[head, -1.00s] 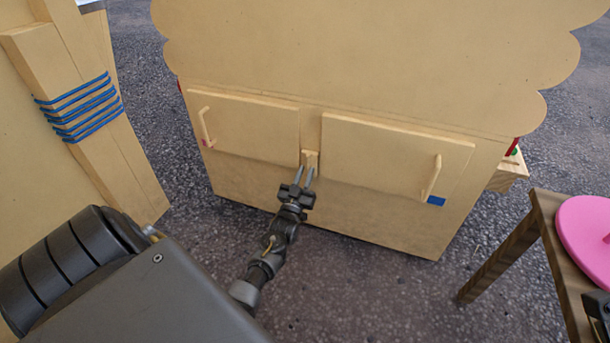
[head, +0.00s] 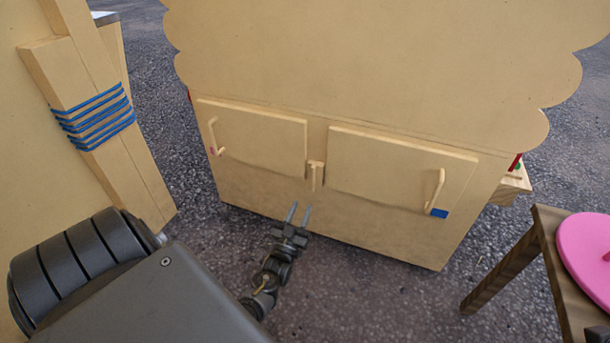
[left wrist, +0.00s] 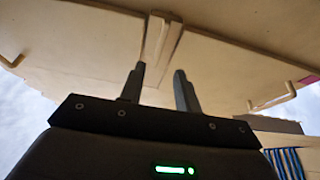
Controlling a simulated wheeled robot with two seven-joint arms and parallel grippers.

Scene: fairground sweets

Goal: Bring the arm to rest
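My left gripper (head: 299,213) is in the head view, in front of and below the small wooden latch block (head: 315,175) between the two cabinet doors. Its two fingers stand apart with nothing between them. In the left wrist view the left gripper (left wrist: 160,85) also shows open and empty, with the latch block (left wrist: 162,38) beyond the fingertips, apart from them. The left door (head: 250,138) and the right door (head: 395,168) look shut, each with a wooden handle. My right gripper is not in view.
The wooden stall (head: 340,225) with scalloped top edge fills the middle. A wooden post (head: 85,95) wrapped in blue cord stands at left. A brown table (head: 550,265) with a pink disc (head: 590,245) is at right. Open dark pavement (head: 390,295) lies in front.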

